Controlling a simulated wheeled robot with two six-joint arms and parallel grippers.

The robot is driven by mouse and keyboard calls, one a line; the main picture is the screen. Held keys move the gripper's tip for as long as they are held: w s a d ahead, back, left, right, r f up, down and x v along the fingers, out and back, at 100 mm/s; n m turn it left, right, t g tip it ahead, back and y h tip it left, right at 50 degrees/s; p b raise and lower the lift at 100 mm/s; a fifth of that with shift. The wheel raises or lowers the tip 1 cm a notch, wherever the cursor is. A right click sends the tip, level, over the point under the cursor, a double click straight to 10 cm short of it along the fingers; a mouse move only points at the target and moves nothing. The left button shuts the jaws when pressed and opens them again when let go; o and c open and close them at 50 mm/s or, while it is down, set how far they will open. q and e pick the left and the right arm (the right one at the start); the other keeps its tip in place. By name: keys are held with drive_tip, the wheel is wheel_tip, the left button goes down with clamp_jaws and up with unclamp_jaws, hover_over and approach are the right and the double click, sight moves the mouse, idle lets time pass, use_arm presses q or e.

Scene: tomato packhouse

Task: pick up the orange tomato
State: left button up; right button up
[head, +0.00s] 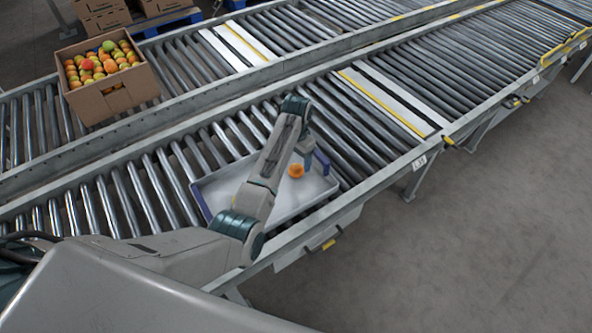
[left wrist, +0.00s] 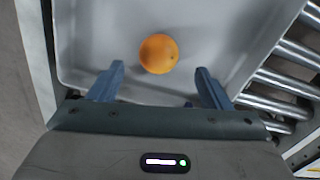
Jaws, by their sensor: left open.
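The orange tomato (head: 296,171) lies in a shallow light-grey tray (head: 285,203) with blue ends, on the near roller conveyor. In the left wrist view the orange tomato (left wrist: 158,54) is round and fully visible on the tray floor (left wrist: 95,38). My left gripper (left wrist: 160,72) is open and empty, with one blue finger on each side below the tomato in the picture. No contact with the tomato shows. In the head view the left arm reaches over the tray, and its fingers are hard to make out. My right gripper is not in view.
A cardboard box (head: 117,103) full of red, orange and green tomatoes stands on the far conveyor. Metal rollers (head: 130,195) surround the tray, with raised side rails. Cardboard boxes (head: 105,18) stand at the back. Open floor (head: 470,240) lies at right.

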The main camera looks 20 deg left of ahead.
sight(297, 165)
use_arm(q)
wheel_tip(297, 165, down, 4)
drive_tip(key=shift+d+f, duration=0.1)
drive_tip(key=shift+f, duration=0.15)
drive_tip(key=c, duration=0.8)
drive_tip(key=shift+r, duration=0.1)
